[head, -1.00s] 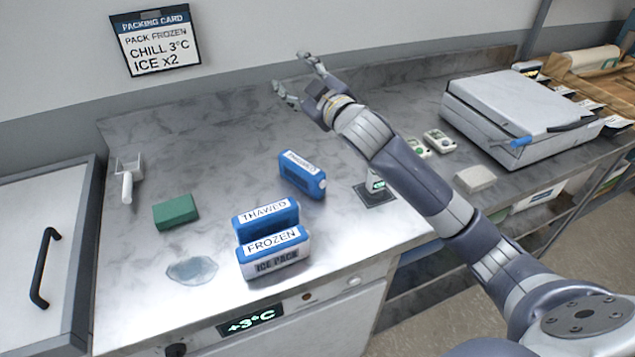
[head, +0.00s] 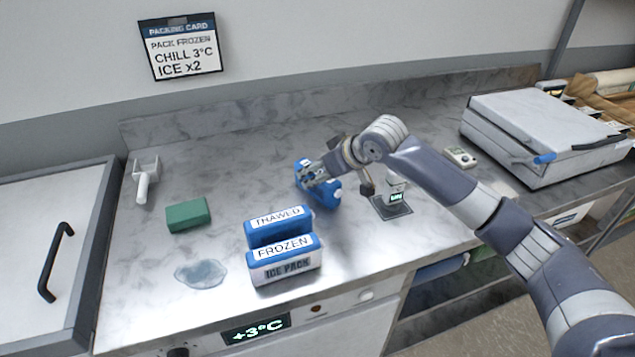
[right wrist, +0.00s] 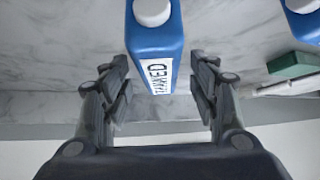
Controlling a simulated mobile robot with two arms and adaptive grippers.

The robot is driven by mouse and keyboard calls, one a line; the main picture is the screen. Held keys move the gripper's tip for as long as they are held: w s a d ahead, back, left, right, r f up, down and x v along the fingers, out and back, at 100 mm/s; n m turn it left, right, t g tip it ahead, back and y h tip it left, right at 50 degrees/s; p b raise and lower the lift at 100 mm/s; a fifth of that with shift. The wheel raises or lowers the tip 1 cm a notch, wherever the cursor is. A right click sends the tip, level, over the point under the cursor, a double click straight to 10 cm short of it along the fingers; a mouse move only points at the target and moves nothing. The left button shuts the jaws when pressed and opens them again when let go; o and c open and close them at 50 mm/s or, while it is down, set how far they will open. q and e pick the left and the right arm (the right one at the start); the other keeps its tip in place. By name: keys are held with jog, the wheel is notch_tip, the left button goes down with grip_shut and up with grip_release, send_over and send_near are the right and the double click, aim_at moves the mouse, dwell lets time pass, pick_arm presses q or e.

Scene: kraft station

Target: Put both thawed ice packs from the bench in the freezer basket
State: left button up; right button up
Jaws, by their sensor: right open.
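A blue thawed ice pack (head: 325,193) lies at the middle of the bench, partly hidden by my right gripper (head: 318,178). In the right wrist view this pack (right wrist: 156,45), labelled THAWED, lies between the open fingers (right wrist: 160,95), with gaps on both sides. A second thawed pack (head: 277,226) stands upright, directly behind a blue and white pack labelled FROZEN (head: 285,262). A corner of another blue pack (right wrist: 305,22) shows at the upper right of the wrist view. No freezer basket is in view. My left gripper is not in view.
A green block (head: 188,214), a white scoop (head: 143,180) and a clear puddle-like patch (head: 201,273) are at the left. A small display stand (head: 395,199) is close to the right of my gripper. A white case (head: 540,130) stands farther right. A handled lid (head: 50,240) is at the far left.

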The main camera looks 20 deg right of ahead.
aim_at(309, 176)
jog(key=shift+p+x, duration=0.5)
jog(key=shift+x, duration=2.25)
jog(key=shift+s, duration=0.1)
grip_shut()
